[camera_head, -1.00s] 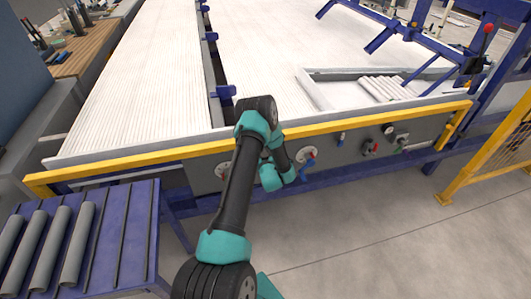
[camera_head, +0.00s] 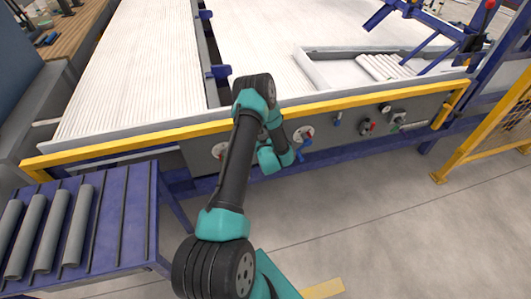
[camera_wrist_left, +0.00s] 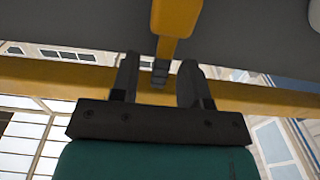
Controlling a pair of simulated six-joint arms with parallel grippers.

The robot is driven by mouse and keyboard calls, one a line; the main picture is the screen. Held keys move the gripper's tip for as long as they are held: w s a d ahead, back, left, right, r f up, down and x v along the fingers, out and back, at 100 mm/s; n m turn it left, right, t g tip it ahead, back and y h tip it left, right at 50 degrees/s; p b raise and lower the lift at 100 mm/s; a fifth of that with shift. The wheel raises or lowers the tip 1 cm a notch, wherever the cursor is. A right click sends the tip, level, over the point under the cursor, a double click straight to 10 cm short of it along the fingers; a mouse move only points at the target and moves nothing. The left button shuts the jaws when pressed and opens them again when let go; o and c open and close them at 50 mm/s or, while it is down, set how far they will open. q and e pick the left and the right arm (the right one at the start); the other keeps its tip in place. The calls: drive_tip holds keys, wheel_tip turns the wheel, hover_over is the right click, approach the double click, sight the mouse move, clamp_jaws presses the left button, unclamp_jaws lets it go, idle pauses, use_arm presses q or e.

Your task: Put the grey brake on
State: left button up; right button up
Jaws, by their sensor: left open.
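The grey machine front panel (camera_head: 345,128) carries several small controls under a yellow rail. A round plate (camera_head: 303,134) with a blue lever (camera_head: 304,155) sits just right of my left arm. Another round plate (camera_head: 218,151) sits left of it. I cannot tell which control is the grey brake. In the left wrist view, my left gripper (camera_wrist_left: 159,78) is open. A yellow handle-like part (camera_wrist_left: 174,22) hangs above it, with a small dark end (camera_wrist_left: 160,72) between the fingers; contact is unclear.
The yellow rail (camera_head: 130,147) runs along the machine's front edge. A blue rack (camera_head: 130,190) with several grey pipes (camera_head: 76,226) stands at left. A yellow barrier (camera_head: 490,135) stands at right. The floor (camera_head: 400,230) between is clear.

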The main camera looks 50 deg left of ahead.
use_arm(q)
drive_tip(key=v, duration=1.5)
drive_tip(key=shift+s+d, duration=0.2)
drive_tip(key=shift+d, duration=0.15)
drive_tip(key=shift+f, duration=0.1)
